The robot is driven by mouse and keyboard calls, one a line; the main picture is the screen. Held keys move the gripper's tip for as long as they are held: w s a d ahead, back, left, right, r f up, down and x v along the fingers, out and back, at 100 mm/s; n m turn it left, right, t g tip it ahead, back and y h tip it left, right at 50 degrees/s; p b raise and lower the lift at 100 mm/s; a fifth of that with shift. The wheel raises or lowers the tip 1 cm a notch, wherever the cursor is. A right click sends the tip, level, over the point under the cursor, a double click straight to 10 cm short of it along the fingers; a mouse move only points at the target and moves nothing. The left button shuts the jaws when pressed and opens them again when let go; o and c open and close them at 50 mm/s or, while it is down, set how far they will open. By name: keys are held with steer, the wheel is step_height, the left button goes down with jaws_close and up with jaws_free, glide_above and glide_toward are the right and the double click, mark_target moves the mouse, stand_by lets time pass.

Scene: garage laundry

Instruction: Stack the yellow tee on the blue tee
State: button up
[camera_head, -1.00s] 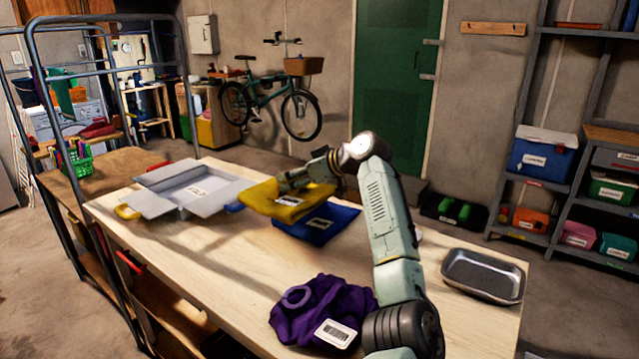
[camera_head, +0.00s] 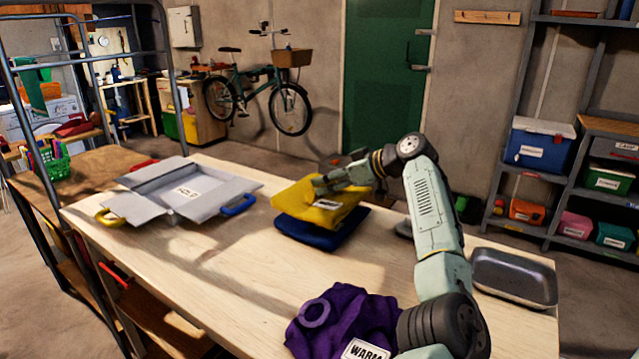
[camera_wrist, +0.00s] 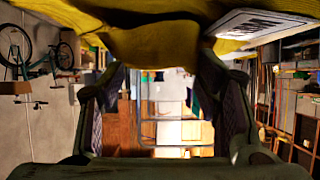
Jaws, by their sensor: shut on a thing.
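The yellow tee (camera_head: 305,206), folded with a white label, is over the blue tee (camera_head: 320,234) on the wooden table. Whether the yellow tee rests on the blue one or hangs just above it I cannot tell. The blue tee shows along its front and right edges; the rest is hidden. My gripper (camera_head: 320,186) is at the yellow tee's upper side and is shut on it. In the wrist view, yellow cloth (camera_wrist: 150,42) fills the top, by the fingers.
A purple garment (camera_head: 345,315) lies at the front, below my arm. A grey metal tray (camera_head: 515,277) sits at the right end. The table's middle front is clear.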

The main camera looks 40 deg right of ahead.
steer(key=shift+s+d, duration=0.1)
steer(key=shift+f, duration=0.6)
steer(key=o, duration=1.8)
steer(key=shift+o, duration=0.2)
steer(key=shift+r, duration=0.25)
steer(key=b+v, duration=0.2)
steer(key=v, duration=1)
steer(key=shift+r, duration=0.3)
steer(key=shift+d, duration=0.1)
